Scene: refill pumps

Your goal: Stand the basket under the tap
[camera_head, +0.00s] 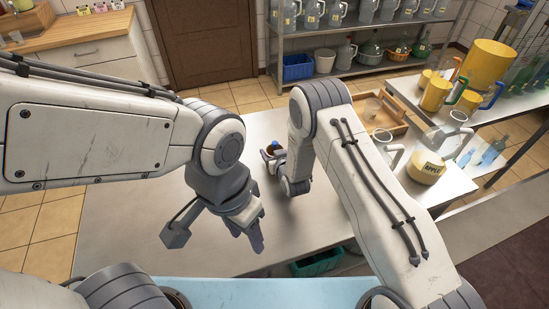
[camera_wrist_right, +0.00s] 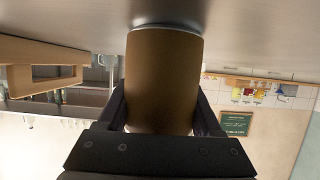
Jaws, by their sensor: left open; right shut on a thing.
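My right gripper (camera_head: 273,158) is shut on a brown cylinder at the worktop. The cylinder (camera_wrist_right: 163,80) fills the middle of the right wrist view between the two fingers, its pale-rimmed end close to or touching the grey surface. In the head view only a small part of it shows beside a blue spot. My left gripper (camera_head: 252,232) is open and empty, pointing down over the table. A blue basket (camera_head: 298,67) stands on the low back shelf. A green basket (camera_head: 318,263) sits low by the front table edge. I cannot make out a tap.
The grey worktop (camera_head: 130,215) is mostly bare on the left. A wooden tray (camera_head: 385,112) with a clear cup lies to the right. Several large bottles fill the back shelves.

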